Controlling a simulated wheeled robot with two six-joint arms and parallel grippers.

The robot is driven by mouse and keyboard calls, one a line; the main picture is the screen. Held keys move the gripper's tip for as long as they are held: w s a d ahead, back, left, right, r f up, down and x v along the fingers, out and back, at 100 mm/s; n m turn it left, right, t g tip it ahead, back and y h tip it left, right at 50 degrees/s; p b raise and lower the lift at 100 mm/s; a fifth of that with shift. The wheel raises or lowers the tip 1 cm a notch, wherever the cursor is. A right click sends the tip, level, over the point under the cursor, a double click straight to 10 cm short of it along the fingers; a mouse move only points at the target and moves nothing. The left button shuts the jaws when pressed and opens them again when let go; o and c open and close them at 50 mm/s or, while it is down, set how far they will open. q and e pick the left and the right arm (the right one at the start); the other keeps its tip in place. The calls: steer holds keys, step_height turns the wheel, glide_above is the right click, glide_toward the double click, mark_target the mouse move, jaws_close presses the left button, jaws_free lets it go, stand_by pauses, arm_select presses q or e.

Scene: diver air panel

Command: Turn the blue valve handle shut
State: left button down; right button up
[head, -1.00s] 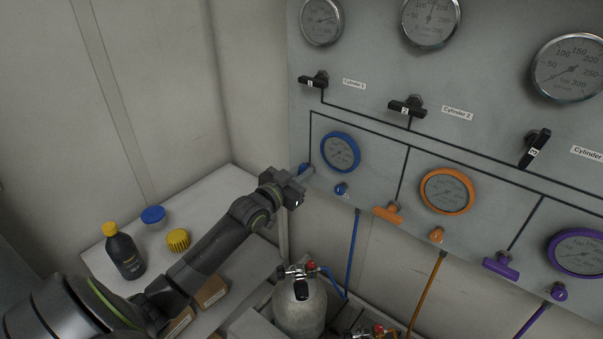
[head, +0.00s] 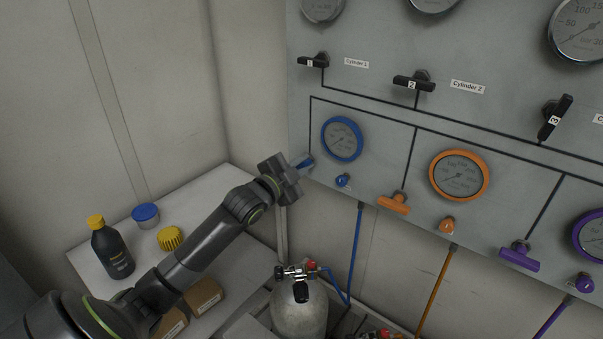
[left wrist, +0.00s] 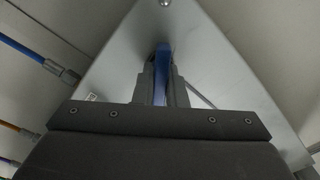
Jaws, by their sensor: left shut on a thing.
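The blue valve handle (head: 303,163) is on the lower left of the grey panel, left of the blue-rimmed gauge (head: 342,139). My left gripper (head: 297,168) is at it, with its fingers shut on the handle. In the left wrist view the blue handle (left wrist: 162,75) shows between the two fingers (left wrist: 160,85). Most of the handle is hidden by the gripper in the head view, so its exact angle is hard to tell. My right gripper is not in view.
To the right are an orange handle (head: 394,204) and a purple handle (head: 519,257). A blue hose (head: 356,250) hangs below the panel beside a gas cylinder (head: 298,308). A black bottle (head: 112,251), a blue-lidded jar (head: 146,215) and a yellow cap (head: 171,238) stand on the bench.

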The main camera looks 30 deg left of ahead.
arm_select(q)
steer(key=m+b, duration=0.1)
steer(key=m, duration=0.2)
steer(key=m+b, duration=0.1)
steer(key=shift+f+m+b, duration=0.25)
steer(key=shift+m+b, duration=0.05)
steer(key=shift+b, duration=0.05)
steer(key=shift+m+b, duration=0.75)
steer(key=shift+m, duration=0.65)
steer(key=c, duration=1.5)
jaws_free()
steer(key=shift+d, duration=0.1)
